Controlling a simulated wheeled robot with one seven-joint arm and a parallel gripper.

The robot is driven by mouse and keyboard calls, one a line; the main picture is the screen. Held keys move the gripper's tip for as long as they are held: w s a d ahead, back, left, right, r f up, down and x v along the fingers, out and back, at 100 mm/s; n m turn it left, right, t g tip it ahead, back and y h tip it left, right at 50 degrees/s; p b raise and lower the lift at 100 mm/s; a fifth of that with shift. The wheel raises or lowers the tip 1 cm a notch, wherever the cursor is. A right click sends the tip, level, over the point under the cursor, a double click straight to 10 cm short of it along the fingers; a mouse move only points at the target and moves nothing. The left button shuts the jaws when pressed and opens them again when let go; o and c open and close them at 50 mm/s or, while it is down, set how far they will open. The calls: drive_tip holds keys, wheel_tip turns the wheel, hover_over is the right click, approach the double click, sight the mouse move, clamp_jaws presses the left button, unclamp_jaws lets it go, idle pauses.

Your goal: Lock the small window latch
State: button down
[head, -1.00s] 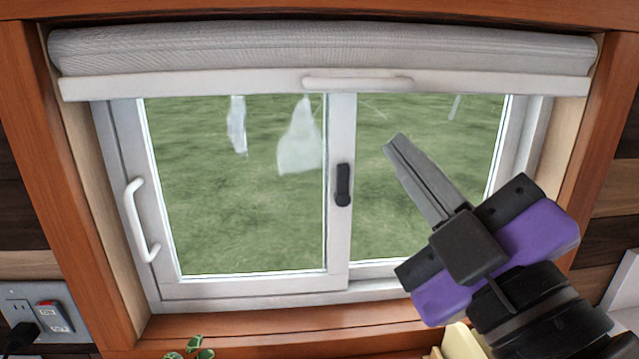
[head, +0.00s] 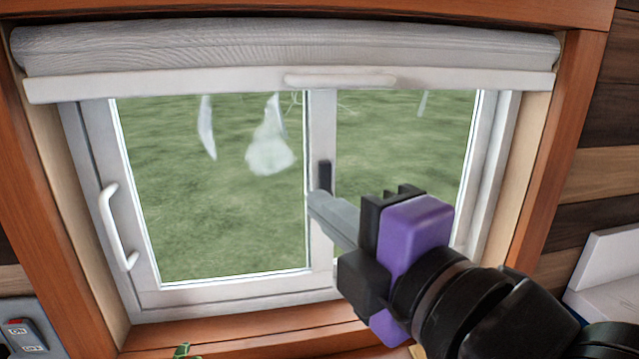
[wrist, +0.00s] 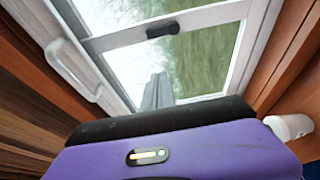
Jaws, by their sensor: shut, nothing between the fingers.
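The small black window latch (head: 325,177) sits on the white middle stile of the sliding window. Its lower part is hidden behind my fingers in the head view. It also shows in the wrist view (wrist: 162,29) as a dark bar on the white frame. My gripper (head: 313,203) is shut and empty, its grey fingertips at the stile just below the visible part of the latch. In the wrist view, the fingers (wrist: 158,82) point toward the glass below the latch. I cannot tell whether the fingertips touch the latch.
A white handle (head: 116,227) is on the window's left side. A rolled grey blind (head: 285,50) with a white bar hangs across the top. A wooden frame and sill (head: 240,336) surround the window. A switch panel (head: 28,335) is at the lower left.

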sight(303, 169)
drive_tip(key=p+x, duration=0.2)
drive_tip(key=x, duration=0.8)
drive_tip(key=shift+a, duration=0.1)
drive_tip(key=d, duration=0.3)
drive_tip(key=shift+w+p, duration=0.3)
drive_tip(key=shift+p, duration=0.05)
drive_tip(key=shift+w+d, duration=0.15)
drive_tip(key=shift+d, duration=0.4)
